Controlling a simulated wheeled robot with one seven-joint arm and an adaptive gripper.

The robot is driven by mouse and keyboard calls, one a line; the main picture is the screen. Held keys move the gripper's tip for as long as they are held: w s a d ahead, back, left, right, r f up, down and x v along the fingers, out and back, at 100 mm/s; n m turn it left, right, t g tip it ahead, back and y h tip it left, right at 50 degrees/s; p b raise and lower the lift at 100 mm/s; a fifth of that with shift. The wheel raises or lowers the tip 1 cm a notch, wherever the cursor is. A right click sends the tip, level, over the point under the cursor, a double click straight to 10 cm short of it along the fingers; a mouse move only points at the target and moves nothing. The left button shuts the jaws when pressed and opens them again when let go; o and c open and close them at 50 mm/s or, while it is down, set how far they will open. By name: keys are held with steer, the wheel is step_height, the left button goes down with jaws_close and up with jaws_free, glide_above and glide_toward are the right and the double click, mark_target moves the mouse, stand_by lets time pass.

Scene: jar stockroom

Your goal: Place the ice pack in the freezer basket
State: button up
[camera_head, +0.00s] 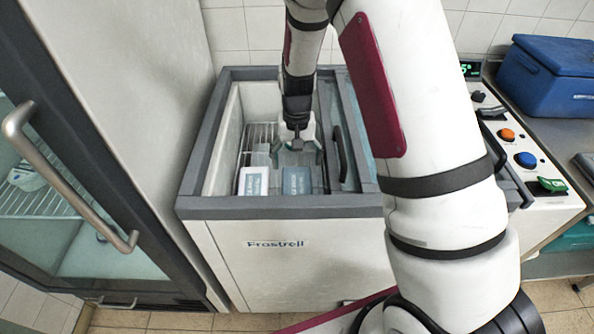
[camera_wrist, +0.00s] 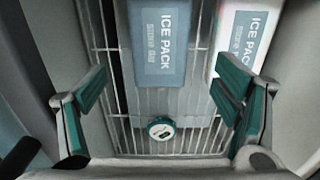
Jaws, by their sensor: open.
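Two packs sit side by side in the open freezer: a blue-grey ice pack (camera_head: 296,181) and a white pack (camera_head: 253,182). In the wrist view the blue-grey pack (camera_wrist: 160,60) reads "ICE PACK", and the white pack (camera_wrist: 242,40) has a similar label. Wires of the freezer basket (camera_head: 262,133) show around them, also in the wrist view (camera_wrist: 112,70). My gripper (camera_head: 297,143) is down inside the freezer, open and empty. In the wrist view its fingers (camera_wrist: 162,92) are spread apart, with the blue-grey pack between and beyond them. Contact with the basket floor cannot be told.
A round teal-rimmed gauge (camera_wrist: 161,128) sits between my fingers in the wrist view. The freezer rim (camera_head: 290,207) surrounds my gripper closely. A glass-door cabinet handle (camera_head: 70,180) stands at left. A control panel with knobs (camera_head: 525,159) and a blue cooler (camera_head: 548,78) are at right.

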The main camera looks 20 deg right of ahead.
steer(key=s+r+n, duration=0.1)
steer(key=s+r, duration=0.3)
steer(key=r, duration=0.3)
steer(key=s+r+t, duration=0.1)
steer(key=s+r, duration=0.3)
steer(key=r, duration=0.3)
steer(key=s+r+n, duration=0.1)
steer(key=s+r, duration=0.2)
steer(key=r, duration=0.4)
steer(key=s+r, duration=0.3)
steer(key=s, duration=0.7)
steer(key=s+r+n+t, duration=0.1)
steer(key=s+r, duration=0.2)
steer(key=s, duration=0.8)
steer(key=shift+n+t, duration=0.3)
steer(key=shift+s+d, duration=0.1)
